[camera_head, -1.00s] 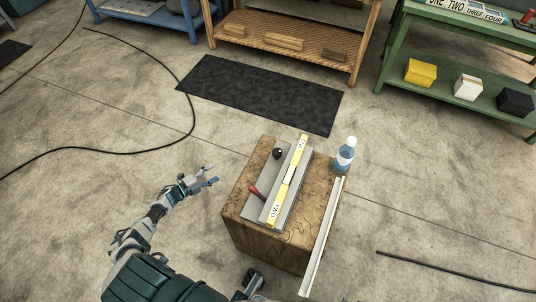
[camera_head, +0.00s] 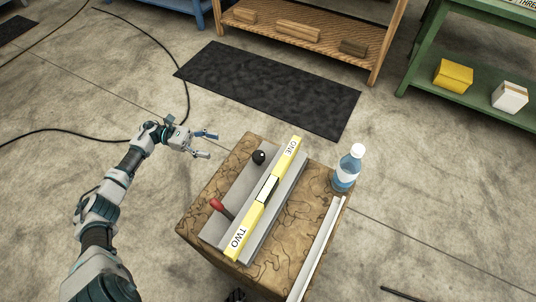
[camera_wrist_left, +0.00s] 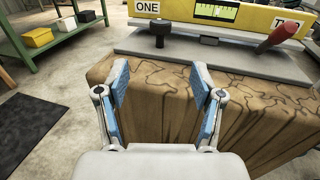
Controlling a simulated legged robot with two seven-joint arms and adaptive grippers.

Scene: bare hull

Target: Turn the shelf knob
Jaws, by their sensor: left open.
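A round black knob (camera_head: 258,157) stands on a grey metal plate (camera_head: 225,226) on top of a wooden block (camera_head: 203,203). It also shows in the left wrist view (camera_wrist_left: 160,29), upright on its stem. A red-handled lever (camera_head: 220,207) is on the same plate, near the TWO end of a yellow bar (camera_head: 284,163) labelled ONE and TWO. My left gripper (camera_head: 205,145) is open and empty, left of the block and apart from the knob. In the left wrist view my left gripper (camera_wrist_left: 159,84) faces the block's side, with the knob beyond and above its fingers.
A water bottle (camera_head: 348,168) and a pale rail (camera_head: 320,245) are at the block's right side. A black mat (camera_head: 270,87) lies behind. A wooden shelf (camera_head: 320,50) and a green shelf (camera_head: 420,85) stand farther back. Floor left of the block is mostly clear, with a black cable (camera_head: 60,132).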

